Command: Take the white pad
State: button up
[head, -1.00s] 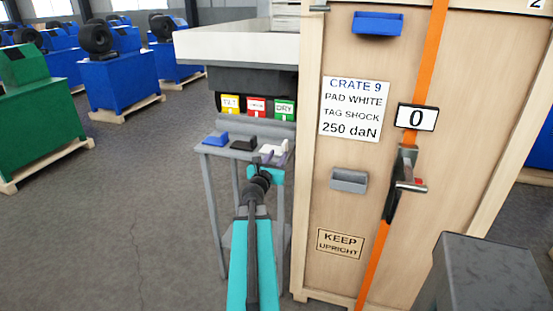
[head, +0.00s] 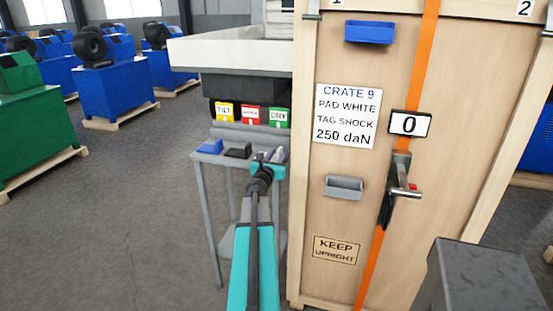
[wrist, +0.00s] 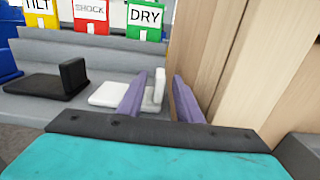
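The white pad (wrist: 106,94) is L-shaped, with a flat base and an upright plate. It sits on a grey shelf (wrist: 32,108) in the wrist view. My gripper (wrist: 160,78) is open, with its two purple fingers apart. The pad's upright plate shows between the fingers, with clear space to the right finger. The left finger covers part of the pad. I cannot tell whether either finger touches it. In the head view my gripper (head: 270,157) is over the right end of the small stand and mostly hides the pad.
A black pad (wrist: 62,82) and a blue pad (head: 210,147) sit to the left on the stand. Yellow, red and green labels (head: 251,114) hang behind. The wooden crate (head: 345,235) rises close on the right. A grey block (head: 485,275) stands front right.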

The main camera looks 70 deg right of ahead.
jog(key=shift+d, duration=0.7)
grip_shut()
jog(key=shift+r, duration=0.15)
jog(key=shift+r+p, duration=1.95)
jog(key=shift+r, duration=0.5)
